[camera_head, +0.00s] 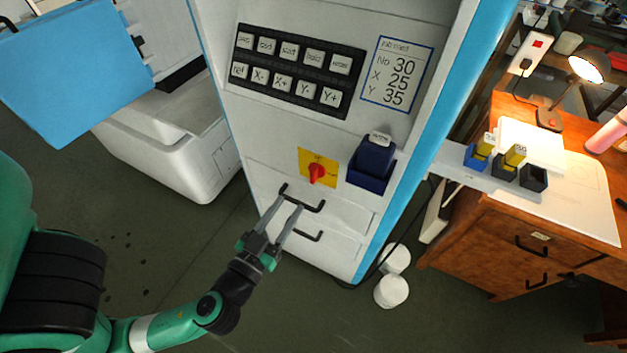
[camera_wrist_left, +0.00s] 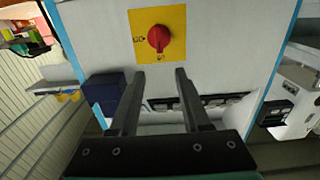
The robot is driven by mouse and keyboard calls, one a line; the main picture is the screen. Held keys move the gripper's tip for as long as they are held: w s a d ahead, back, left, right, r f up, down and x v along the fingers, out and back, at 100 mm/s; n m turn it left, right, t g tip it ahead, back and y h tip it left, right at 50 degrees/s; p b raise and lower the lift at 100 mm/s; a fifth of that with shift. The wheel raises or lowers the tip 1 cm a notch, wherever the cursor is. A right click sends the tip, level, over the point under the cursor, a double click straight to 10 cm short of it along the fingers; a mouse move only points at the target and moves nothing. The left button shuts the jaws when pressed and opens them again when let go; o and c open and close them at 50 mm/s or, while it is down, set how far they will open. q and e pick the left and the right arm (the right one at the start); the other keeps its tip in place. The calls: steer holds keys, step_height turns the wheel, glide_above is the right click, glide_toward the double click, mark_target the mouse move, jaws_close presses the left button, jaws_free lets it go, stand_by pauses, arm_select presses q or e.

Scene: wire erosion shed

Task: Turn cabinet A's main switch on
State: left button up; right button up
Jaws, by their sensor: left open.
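The main switch is a red rotary knob (camera_head: 317,173) on a yellow plate (camera_head: 305,163), on the front of the white and blue cabinet (camera_head: 280,140). The knob also shows in the left wrist view (camera_wrist_left: 159,38), top centre, beyond the fingertips. My left gripper (camera_head: 292,196) is open, its fingers empty. In the head view it is just below and left of the knob, over the upper drawer handle (camera_head: 318,207). In the left wrist view its two fingers (camera_wrist_left: 160,73) point toward the knob, apart from it. My right gripper is not in view.
A black key panel (camera_head: 297,70) and a job card (camera_head: 397,72) are above the switch. A dark blue holder (camera_head: 368,180) is right of it. A wooden desk (camera_head: 500,235) with small coloured boxes stands at right. White rolls (camera_head: 391,291) lie on the floor.

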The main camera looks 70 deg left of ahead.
mark_target(311, 172)
arm_select(q)
steer(key=p+x, duration=0.3)
steer(key=x, duration=0.7)
steer(key=shift+w+a+r, duration=0.15)
steer(key=shift+w+a, duration=0.1)
steer(key=shift+a, duration=0.05)
steer(key=shift+w+a, duration=0.25)
steer(key=shift+w, duration=0.05)
jaws_close()
